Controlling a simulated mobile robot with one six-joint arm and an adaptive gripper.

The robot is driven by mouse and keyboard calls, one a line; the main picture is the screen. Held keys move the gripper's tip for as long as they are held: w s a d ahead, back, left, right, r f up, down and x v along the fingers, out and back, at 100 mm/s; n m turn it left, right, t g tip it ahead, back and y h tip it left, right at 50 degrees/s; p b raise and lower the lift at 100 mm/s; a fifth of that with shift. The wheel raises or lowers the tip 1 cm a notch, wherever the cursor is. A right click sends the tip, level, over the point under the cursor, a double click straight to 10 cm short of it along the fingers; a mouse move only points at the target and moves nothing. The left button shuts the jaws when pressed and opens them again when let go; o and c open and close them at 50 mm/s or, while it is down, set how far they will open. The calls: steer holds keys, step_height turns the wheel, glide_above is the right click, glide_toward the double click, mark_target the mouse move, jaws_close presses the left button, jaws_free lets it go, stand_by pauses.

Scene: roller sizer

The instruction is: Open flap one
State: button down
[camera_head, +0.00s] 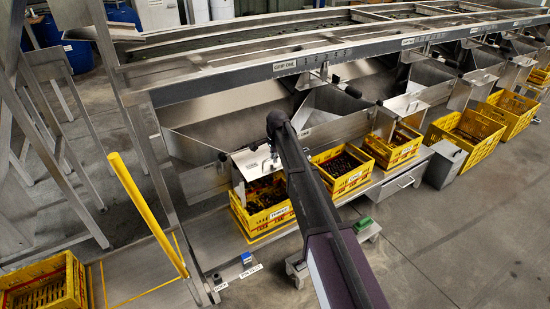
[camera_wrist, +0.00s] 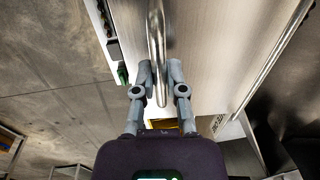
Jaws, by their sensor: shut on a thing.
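In the wrist view a pale metal plate (camera_wrist: 215,50) carries a curved bar handle (camera_wrist: 156,35). My gripper (camera_wrist: 160,75) has its two grey fingers on either side of the handle, shut on it. In the head view my dark arm hides much of the gripper and part of the flap's right side.
Yellow crates with dark contents stand below the chutes: one under this flap (camera_head: 262,228), others to the right (camera_head: 365,184). A yellow post (camera_head: 148,213) stands at the left. The right floor is clear.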

steer(key=shift+a, duration=0.45)
steer(key=c, duration=0.8)
jaws_free()
steer(key=shift+a, duration=0.1)
steer(key=shift+o, duration=0.6)
steer(key=shift+d, duration=0.2)
